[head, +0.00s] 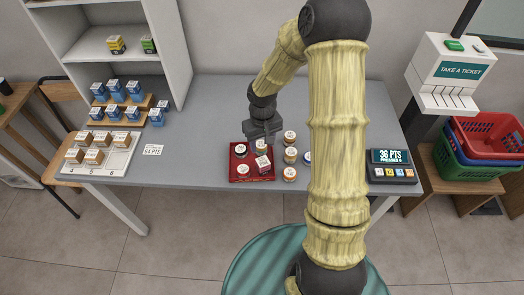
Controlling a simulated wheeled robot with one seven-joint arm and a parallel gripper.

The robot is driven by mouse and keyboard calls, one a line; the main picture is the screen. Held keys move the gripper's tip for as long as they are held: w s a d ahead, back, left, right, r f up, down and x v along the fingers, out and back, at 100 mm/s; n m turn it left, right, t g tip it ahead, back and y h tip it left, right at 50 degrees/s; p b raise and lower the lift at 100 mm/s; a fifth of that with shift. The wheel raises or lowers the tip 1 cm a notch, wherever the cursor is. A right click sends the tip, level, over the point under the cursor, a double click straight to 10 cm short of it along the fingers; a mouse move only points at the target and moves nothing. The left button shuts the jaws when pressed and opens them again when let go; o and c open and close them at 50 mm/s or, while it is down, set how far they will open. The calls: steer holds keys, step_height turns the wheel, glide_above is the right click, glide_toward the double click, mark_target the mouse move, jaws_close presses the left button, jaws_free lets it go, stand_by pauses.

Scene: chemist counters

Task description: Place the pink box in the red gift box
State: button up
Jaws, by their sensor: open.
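The red gift box (252,179) is a shallow red tray on the grey counter, left of my arm. Inside it are a dark green round container with a pale lid (240,149), a white-labelled item (263,162) that looks tilted, and a pale-lidded container (243,170) near the front. I cannot tell at this size whether any of them is the pink box; no clearly pink box shows elsewhere. My gripper (266,138) is open above the back right part of the red gift box. Its fingertips are small and partly hidden, and I see nothing held.
Several lidded round containers (290,155) stand just right of the red gift box, close to my arm. A points display (391,166) stands at the right. Blue boxes (134,90) and a white numbered tray (120,163) are at the left. The counter's left middle is mostly clear.

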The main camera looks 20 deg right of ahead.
steer(key=shift+r, duration=0.4)
steer(key=s+r+m+t, duration=0.2)
steer(key=s+r, duration=0.9)
steer(key=s, duration=0.3)
steer(key=shift+s+r+t, duration=0.2)
steer(key=shift+r+t, duration=0.1)
steer(key=shift+r, duration=0.05)
stand_by(0.7)
